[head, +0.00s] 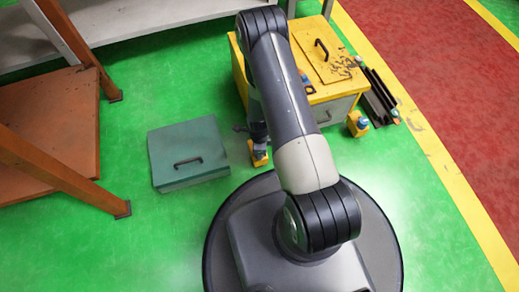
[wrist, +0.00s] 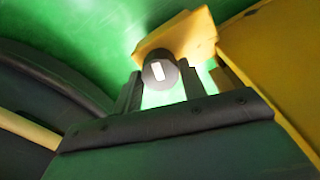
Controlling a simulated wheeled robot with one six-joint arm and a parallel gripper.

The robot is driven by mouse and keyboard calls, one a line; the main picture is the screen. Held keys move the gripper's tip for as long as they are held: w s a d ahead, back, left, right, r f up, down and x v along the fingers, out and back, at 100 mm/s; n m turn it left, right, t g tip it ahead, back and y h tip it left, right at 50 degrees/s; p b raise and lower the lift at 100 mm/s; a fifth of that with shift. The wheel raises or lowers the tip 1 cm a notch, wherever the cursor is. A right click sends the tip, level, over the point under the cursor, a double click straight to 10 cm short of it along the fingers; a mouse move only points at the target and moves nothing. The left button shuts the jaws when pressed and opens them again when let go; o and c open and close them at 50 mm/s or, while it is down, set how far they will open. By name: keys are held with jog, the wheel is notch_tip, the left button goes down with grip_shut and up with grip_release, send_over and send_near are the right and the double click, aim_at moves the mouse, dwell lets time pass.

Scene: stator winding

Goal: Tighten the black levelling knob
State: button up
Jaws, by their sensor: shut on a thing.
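The black levelling knob (wrist: 153,77) is round with a white mark on its face, seen in the wrist view in front of a yellow foot bracket (wrist: 180,40). My gripper (wrist: 162,82) has one finger on each side of the knob and is shut on it. In the head view my gripper (head: 257,138) is low at the left side of the yellow cabinet (head: 318,96), just above the yellow foot (head: 259,158). The knob is too small and covered to make out there.
A teal box (head: 188,152) with a black handle lies on the green floor to the left. An orange bench (head: 50,135) stands further left. Another yellow foot (head: 357,123) and dark bars (head: 379,97) are at the cabinet's right. Green floor is clear between the teal box and bench.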

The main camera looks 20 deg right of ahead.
jog(key=m, duration=0.4)
jog(key=shift+m, duration=0.3)
jog(key=m, duration=0.4)
jog(key=shift+r+m, duration=0.1)
jog(key=shift+m, duration=0.3)
jog(key=shift+w, duration=0.1)
jog(key=o, duration=1)
jog(key=shift+c, duration=0.2)
notch_tip(320, 180, up, 11)
jog(key=p, duration=0.4)
